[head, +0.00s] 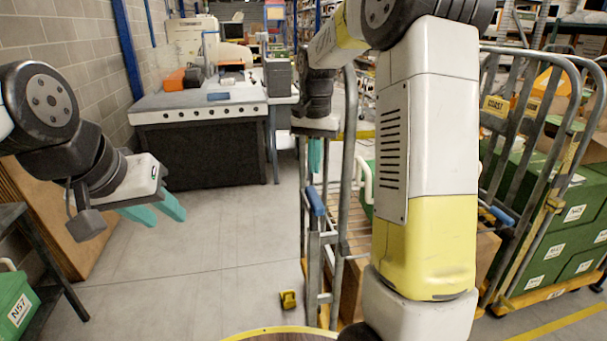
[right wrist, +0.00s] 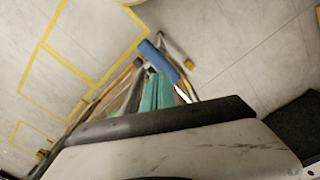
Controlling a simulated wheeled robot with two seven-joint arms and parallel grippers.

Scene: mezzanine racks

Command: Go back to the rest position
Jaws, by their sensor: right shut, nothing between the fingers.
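My left gripper (head: 170,218) hangs at the left in the head view. Its two teal fingers are spread apart with nothing between them. My right arm (head: 425,150) rises large across the middle right of the head view and hides part of the cage.
A roll cage (head: 348,180) with a blue-ended bar (head: 315,201) stands close to my right gripper. Another cage (head: 487,130) and green crates (head: 535,225) are at the right. A workbench (head: 200,113) stands at the back. A green box (head: 14,300) is lower left.

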